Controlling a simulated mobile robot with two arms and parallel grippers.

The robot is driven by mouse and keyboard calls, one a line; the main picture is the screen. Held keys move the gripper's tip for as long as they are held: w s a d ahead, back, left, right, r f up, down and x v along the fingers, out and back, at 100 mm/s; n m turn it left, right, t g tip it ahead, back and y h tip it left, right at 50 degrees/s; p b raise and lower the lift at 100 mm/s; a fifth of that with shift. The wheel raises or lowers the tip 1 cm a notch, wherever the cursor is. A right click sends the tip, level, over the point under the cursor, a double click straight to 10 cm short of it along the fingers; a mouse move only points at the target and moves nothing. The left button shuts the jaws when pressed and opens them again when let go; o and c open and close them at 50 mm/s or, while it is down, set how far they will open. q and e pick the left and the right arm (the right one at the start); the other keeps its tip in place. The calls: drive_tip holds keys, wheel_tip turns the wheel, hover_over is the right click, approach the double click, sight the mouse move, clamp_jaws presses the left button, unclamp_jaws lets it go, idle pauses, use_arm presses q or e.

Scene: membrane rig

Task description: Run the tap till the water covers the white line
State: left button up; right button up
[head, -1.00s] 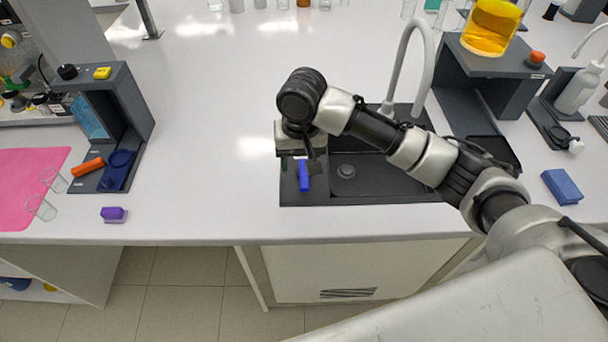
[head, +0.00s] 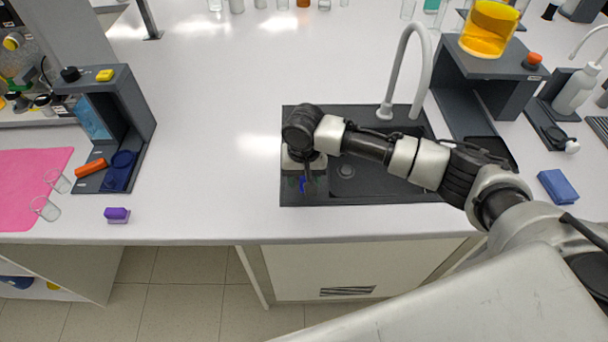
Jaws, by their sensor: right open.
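The pale grey curved tap (head: 407,65) rises from the back right of the black sink (head: 415,190). A round drain shows in the sink, and I see no running water. My right gripper (head: 305,182) points down over the sink's left part, open. A small blue piece (head: 302,185) shows right at its fingertips, mostly hidden, with a bit of green beside it. I cannot tell whether the fingers touch the blue piece. I cannot make out a white line. My left gripper is not in view.
A dark stand (head: 510,85) with a beaker of yellow liquid (head: 489,28) stands right of the tap. A blue block (head: 558,186) lies at the right. A dark rig (head: 137,108), a pink mat (head: 30,185) and a purple block (head: 117,215) are at the left. The middle worktop is clear.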

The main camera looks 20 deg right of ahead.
drive_tip(key=shift+f, duration=0.15)
clamp_jaws()
idle(0.4)
